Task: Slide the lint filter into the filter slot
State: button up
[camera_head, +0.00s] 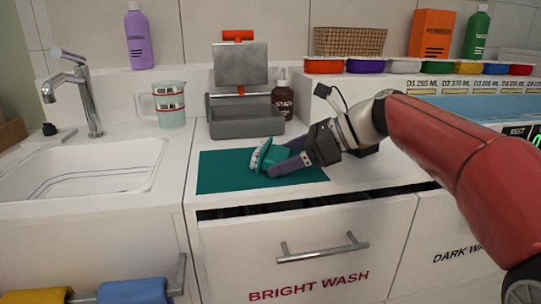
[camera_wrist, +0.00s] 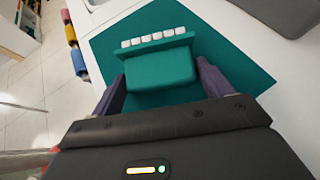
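My gripper (camera_head: 272,160) is low over a teal mat (camera_head: 222,182) on the counter, pointing down and left. Its two purple-grey fingers stand either side of a teal brush-like block (camera_wrist: 160,68) with a row of white tufts, which also shows in the head view (camera_head: 261,156). The fingers are very close to its sides; whether they press on it cannot be told. A grey panel with an orange grip (camera_head: 241,64) stands above a grey open box (camera_head: 246,122) behind the mat. I cannot tell for sure whether these are the lint filter and its slot.
A white sink (camera_head: 80,170) with a tap is at left, and a measuring jug (camera_head: 170,105) stands behind. A dark bottle (camera_head: 282,97) is beside the grey box. Below, the BRIGHT WASH drawer (camera_head: 307,250) is slightly open. Coloured tubs (camera_head: 365,66) line the right ledge.

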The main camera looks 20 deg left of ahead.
aim_at(287, 156)
jog(key=c, duration=0.6)
notch_tip(287, 156, up, 3)
jog(key=p, duration=0.3)
jog(key=shift+r+p, duration=0.7)
jog(key=shift+r, duration=1.35)
